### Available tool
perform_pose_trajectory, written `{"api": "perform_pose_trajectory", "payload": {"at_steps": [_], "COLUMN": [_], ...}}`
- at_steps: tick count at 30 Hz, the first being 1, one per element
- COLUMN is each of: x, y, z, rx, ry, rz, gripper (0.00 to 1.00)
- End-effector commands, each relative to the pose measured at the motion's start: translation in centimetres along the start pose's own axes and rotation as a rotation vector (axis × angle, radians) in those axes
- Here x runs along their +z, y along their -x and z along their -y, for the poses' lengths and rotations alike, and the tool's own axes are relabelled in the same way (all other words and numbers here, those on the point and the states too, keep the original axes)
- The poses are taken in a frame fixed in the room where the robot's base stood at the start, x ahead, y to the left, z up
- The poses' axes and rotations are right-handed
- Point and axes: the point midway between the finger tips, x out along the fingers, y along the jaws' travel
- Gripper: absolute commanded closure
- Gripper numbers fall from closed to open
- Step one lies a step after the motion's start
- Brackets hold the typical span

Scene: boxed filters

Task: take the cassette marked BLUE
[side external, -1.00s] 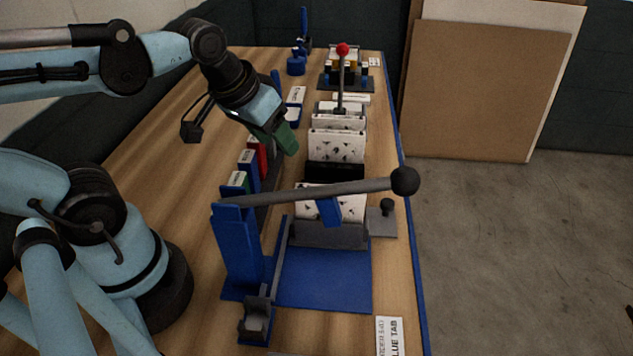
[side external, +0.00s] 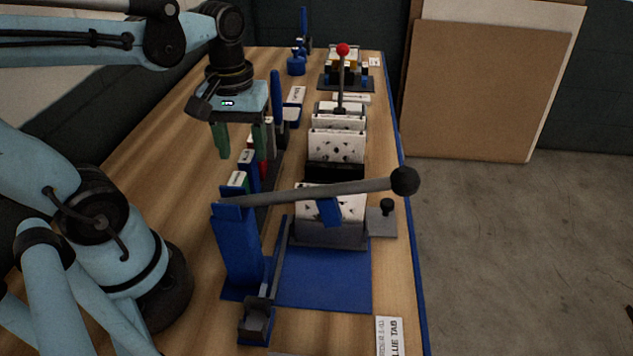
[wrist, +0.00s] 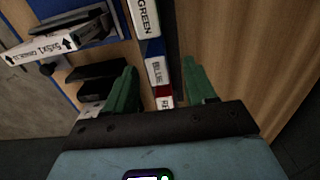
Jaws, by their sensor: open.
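The blue cassette with a white spine marked BLUE (wrist: 157,69) shows in the wrist view between my green fingers. It also shows in the side view (side external: 248,170), in a row near the middle of the bench. The cassette marked GREEN (wrist: 147,20) is beside it on one side, and a red one (wrist: 165,98) with a partly hidden label is on the other. My gripper (side external: 243,155) points down, open and empty, at the row. Its fingers (wrist: 160,68) appear on either side of the BLUE spine in the wrist view. I cannot tell their height above it.
A blue press with a long dark lever (side external: 310,193) stands in front of the row. White patterned filter boxes (side external: 336,146) stand right of the row. A red-knobbed lever (side external: 342,75) rises farther back. Bare wood (side external: 165,160) lies left of the row.

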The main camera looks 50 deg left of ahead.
Motion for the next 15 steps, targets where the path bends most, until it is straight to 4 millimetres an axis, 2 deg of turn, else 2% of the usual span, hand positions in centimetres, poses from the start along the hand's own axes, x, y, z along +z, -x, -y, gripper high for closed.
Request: {"api": "perform_pose_trajectory", "payload": {"at_steps": [7,15], "x": [-0.1,-0.4], "y": [-1.0,-3.9], "z": [-0.1,-0.4], "rx": [0.0,0.0], "ry": [-0.001,-0.001], "rz": [0.0,-0.001], "gripper": [0.45,0.45]}}
